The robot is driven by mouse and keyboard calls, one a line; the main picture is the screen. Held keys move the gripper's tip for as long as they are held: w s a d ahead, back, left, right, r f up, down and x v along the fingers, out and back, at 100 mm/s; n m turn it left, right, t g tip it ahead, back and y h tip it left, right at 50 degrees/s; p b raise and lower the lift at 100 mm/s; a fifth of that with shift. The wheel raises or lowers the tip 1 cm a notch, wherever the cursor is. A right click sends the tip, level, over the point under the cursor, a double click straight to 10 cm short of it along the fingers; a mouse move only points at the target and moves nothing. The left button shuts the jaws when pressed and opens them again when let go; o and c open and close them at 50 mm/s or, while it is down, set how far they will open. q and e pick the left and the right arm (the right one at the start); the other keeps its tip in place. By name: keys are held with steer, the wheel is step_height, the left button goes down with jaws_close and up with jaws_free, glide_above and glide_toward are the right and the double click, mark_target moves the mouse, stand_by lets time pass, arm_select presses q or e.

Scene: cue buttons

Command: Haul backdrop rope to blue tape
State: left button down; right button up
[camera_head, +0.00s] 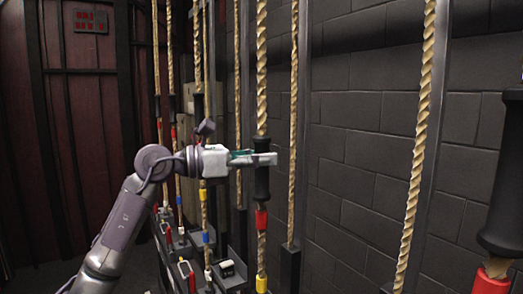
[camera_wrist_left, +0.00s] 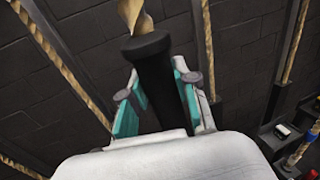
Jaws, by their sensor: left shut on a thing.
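My left gripper (camera_head: 254,159) is shut around a black sleeve (camera_head: 262,183) on a tan twisted rope (camera_head: 261,60). Red tape (camera_head: 262,220) sits just below this sleeve, and yellow tape (camera_head: 261,284) lower on the same rope. In the left wrist view the black sleeve (camera_wrist_left: 155,75) stands between the teal-padded fingers of the gripper (camera_wrist_left: 155,95), with rope above it. Blue tape (camera_head: 206,238) shows on a neighbouring rope to the left, below yellow tape (camera_head: 203,183). I see no blue tape on the held rope. My right gripper is not identifiable.
Other ropes hang close on both sides, one with a black sleeve (camera_head: 505,170) at the right edge. A dark rail with red levers (camera_head: 184,268) runs low at left. A grey block wall (camera_head: 360,150) stands behind. A red display (camera_head: 90,20) is at upper left.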

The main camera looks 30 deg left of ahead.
mark_target(257, 193)
arm_select(q)
step_height(257, 193, down, 8)
steer(key=b, duration=0.4)
steer(key=shift+b, duration=0.4)
arm_select(e)
step_height(257, 193, down, 6)
steer(key=shift+f, duration=0.2)
arm_select(q)
steer(key=shift+r, duration=0.1)
arm_select(e)
steer(key=shift+a, duration=0.1)
arm_select(q)
steer(key=c, duration=0.8)
jaws_free()
steer(key=shift+c, duration=0.2)
steer(key=v, duration=1.2)
